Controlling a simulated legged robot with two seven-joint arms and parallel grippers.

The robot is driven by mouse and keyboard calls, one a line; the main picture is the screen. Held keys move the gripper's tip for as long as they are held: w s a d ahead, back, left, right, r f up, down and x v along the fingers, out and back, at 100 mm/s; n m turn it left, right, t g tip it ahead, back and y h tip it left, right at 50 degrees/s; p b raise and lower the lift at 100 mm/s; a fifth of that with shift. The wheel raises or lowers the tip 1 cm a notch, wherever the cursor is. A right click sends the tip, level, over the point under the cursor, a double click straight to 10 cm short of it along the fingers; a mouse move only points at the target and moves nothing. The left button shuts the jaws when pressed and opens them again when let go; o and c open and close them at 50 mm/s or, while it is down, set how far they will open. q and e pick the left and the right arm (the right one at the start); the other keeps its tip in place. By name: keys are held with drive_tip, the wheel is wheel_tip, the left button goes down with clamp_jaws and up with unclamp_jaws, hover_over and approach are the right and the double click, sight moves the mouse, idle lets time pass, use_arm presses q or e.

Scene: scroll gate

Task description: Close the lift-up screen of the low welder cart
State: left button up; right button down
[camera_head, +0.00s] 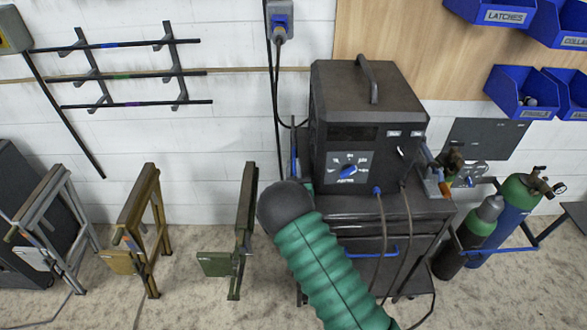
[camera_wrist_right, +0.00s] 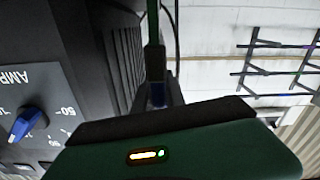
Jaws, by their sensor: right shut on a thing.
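The low welder cart (camera_head: 395,208) stands against the wall and bears a dark welder (camera_head: 365,120) with a blue dial. My right gripper (camera_head: 287,204) is at the cart's left side, at the end of my green ribbed arm; its fingertips are mostly hidden in the head view. In the right wrist view it is shut on a slim upright bar with a blue part (camera_wrist_right: 157,94), close beside the welder's vented side. I cannot tell the lift-up screen's outline or position for certain. My left gripper is out of view.
A blue front handle (camera_head: 375,252) and hanging cables are on the cart. Gas cylinders (camera_head: 510,208) stand right of it. Folded trestles (camera_head: 142,225) stand on the left, with a wall rack (camera_head: 130,72) above. Blue bins (camera_head: 522,92) hang at upper right.

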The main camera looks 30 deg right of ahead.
drive_tip(key=shift+s+f, duration=0.1)
drive_tip(key=shift+f, duration=0.3)
drive_tip(key=c, duration=1.8)
unclamp_jaws()
drive_tip(key=shift+o, duration=1.7)
drive_tip(key=shift+w+d, duration=0.1)
drive_tip(key=shift+w, duration=0.1)
drive_tip(key=shift+s, duration=0.1)
drive_tip(key=shift+s+a, duration=0.2)
drive_tip(key=shift+s, duration=0.15)
drive_tip(key=b+v, duration=0.3)
drive_tip(key=v, duration=1.3)
